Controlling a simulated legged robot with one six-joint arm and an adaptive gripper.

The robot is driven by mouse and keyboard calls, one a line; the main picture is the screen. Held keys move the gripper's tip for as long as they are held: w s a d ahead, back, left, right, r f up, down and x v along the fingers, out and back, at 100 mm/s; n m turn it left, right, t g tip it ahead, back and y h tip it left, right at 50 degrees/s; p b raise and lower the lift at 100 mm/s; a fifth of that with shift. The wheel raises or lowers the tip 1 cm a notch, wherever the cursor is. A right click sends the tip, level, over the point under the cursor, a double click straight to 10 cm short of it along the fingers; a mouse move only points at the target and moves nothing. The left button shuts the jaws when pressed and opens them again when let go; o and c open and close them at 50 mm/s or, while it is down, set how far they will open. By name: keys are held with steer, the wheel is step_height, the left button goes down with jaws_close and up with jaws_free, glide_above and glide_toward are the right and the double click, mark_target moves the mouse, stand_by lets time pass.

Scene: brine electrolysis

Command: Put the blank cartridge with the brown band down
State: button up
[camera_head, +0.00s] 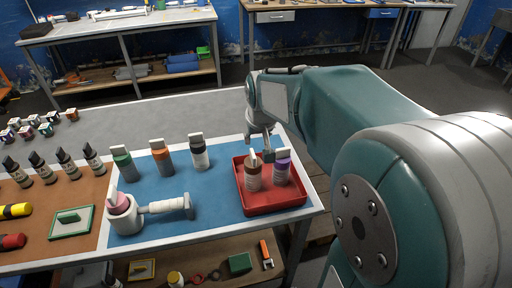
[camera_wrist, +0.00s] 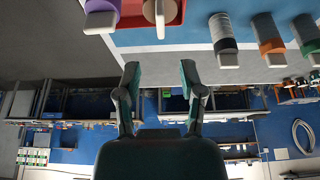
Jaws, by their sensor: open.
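The cartridge with the brown band (camera_head: 253,178) stands upright in the red tray (camera_head: 276,203), a pale tab on top. The purple-topped cartridge (camera_head: 282,171) stands close to its right in the same tray. My gripper (camera_head: 260,150) is open just above and behind them in the head view. In the wrist view my open gripper (camera_wrist: 160,76) has nothing between its fingers. There the brown-banded cartridge (camera_wrist: 172,12) and the purple one (camera_wrist: 102,8) show at the top edge, beyond the fingertips and partly cut off.
Green (camera_head: 122,163), orange (camera_head: 161,156) and black-banded (camera_head: 199,152) cartridges stand along the back of the blue mat (camera_head: 205,224). A white holder (camera_head: 124,220) with a pink-topped piece sits at front left. Several dark-capped bottles stand further left. The mat's middle is clear.

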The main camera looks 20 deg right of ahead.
steer(key=s+a+r, duration=0.1)
steer(key=s+a, duration=0.2)
steer(key=s, duration=0.3)
steer(key=s+a+r+n, duration=0.1)
steer(key=s+a, duration=0.2)
steer(key=s, duration=0.4)
steer(key=s+a+r+n+t+y, duration=0.1)
steer(key=s+a, duration=0.2)
steer(key=s, duration=0.3)
steer(key=shift+s, duration=0.3)
steer(key=shift+d, duration=0.15)
